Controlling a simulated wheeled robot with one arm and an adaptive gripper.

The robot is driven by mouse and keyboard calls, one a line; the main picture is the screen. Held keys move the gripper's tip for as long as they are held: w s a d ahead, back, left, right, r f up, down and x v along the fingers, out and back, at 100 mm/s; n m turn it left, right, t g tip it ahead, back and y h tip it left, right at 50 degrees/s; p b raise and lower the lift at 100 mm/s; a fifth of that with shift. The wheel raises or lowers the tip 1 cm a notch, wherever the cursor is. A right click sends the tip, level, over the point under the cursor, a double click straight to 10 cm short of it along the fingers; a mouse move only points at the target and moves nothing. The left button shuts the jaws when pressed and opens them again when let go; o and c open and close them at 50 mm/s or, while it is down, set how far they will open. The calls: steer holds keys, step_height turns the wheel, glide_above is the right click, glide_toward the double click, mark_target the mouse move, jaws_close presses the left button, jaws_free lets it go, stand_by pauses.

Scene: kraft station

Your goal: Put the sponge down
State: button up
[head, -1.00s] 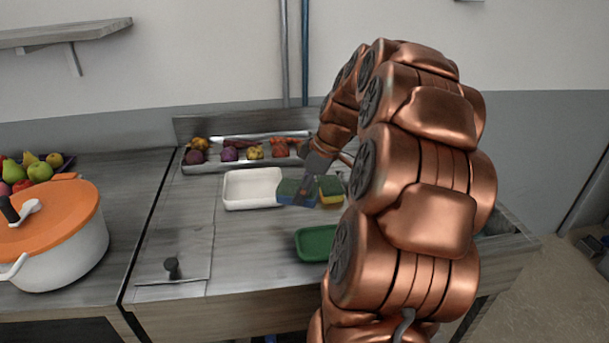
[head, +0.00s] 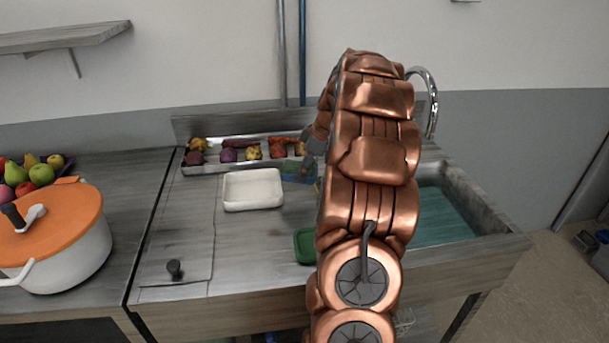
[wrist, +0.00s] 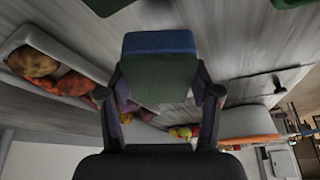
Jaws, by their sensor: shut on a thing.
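My gripper (wrist: 160,98) is shut on a sponge (wrist: 158,68) with a blue layer and a dark green layer, one finger on each side of it. A sliver of yellow (head: 318,186) beside my arm belongs to a second sponge, almost wholly hidden.
A white empty tray (head: 228,192) stands on the metal counter, with a green tray (head: 303,247) nearer, partly behind my arm. A trough (head: 200,170) of vegetables runs along the back. A sink (head: 445,215) is at right, an orange-lidded pot (head: 55,235) at left.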

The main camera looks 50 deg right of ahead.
steer(key=shift+w+d+f+p, duration=0.15)
steer(key=shift+f+p, duration=0.65)
steer(key=shift+f, duration=0.85)
steer(key=shift+f+b, duration=0.25)
steer(key=shift+b, duration=0.05)
steer(key=o, duration=1.2)
steer(key=shift+d+r, duration=0.1)
steer(key=shift+r, duration=0.3)
steer(key=b+v, duration=0.3)
steer(key=v, duration=0.8)
steer(key=shift+s+r, duration=0.25)
